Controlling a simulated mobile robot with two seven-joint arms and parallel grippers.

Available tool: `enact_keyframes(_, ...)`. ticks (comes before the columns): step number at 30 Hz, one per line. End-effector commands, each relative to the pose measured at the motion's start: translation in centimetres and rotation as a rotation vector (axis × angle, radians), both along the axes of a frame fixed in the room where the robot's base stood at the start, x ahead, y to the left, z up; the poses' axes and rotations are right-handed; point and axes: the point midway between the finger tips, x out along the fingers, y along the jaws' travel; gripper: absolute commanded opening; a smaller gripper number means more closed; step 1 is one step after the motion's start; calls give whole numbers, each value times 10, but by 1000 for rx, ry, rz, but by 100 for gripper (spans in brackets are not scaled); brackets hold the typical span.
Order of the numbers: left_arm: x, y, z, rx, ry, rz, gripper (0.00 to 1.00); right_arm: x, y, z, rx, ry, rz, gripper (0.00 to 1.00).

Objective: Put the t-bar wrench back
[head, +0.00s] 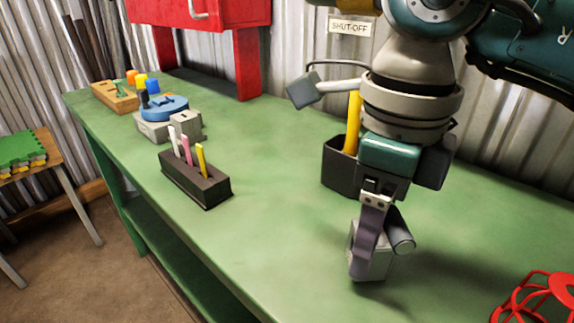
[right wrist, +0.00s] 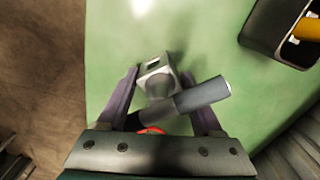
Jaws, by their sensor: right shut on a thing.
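My right gripper (head: 368,236) is low over the green bench, pointing down, and shut on the t-bar wrench. The wrench's dark grey round bar (head: 401,233) sticks out beside the fingers. In the right wrist view the bar (right wrist: 205,96) lies slantwise between the two purple fingers (right wrist: 165,104). A pale grey block (head: 378,266) with a square opening is just below the bar; it also shows in the right wrist view (right wrist: 152,78). The fingers and bar hide part of it. I cannot tell whether wrench and block touch. My left gripper is not in view.
A black box (head: 340,172) with a yellow-handled thing stands behind the gripper. A dark holder with colored sticks (head: 190,185) stands left on the bench (head: 270,180). A red wire-like object (head: 540,298) is at the lower right. The bench between holder and gripper is clear.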

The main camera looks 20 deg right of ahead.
Motion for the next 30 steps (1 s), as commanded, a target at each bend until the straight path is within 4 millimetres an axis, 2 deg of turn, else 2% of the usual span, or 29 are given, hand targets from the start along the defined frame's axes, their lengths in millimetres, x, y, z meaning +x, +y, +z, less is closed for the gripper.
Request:
enact_keyframes(5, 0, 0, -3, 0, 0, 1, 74, 0, 0, -3, 0, 0, 0, 0)
enact_keyframes(6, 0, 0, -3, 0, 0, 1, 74, 0, 0, -4, 0, 0, 0, 69)
enact_keyframes(13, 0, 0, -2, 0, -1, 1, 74, 0, 0, -2, -1, 1, 0, 94)
enact_keyframes(14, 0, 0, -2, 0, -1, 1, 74, 0, 0, -2, -1, 1, 0, 98)
enact_keyframes(23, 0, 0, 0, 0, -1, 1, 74, 0, 0, 0, -1, 1, 0, 98)
enact_keyframes(26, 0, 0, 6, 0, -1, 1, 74, 0, 0, 7, -1, 1, 0, 98)
enact_keyframes(30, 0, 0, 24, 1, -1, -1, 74, 0, -1, 27, -1, 1, 0, 98)
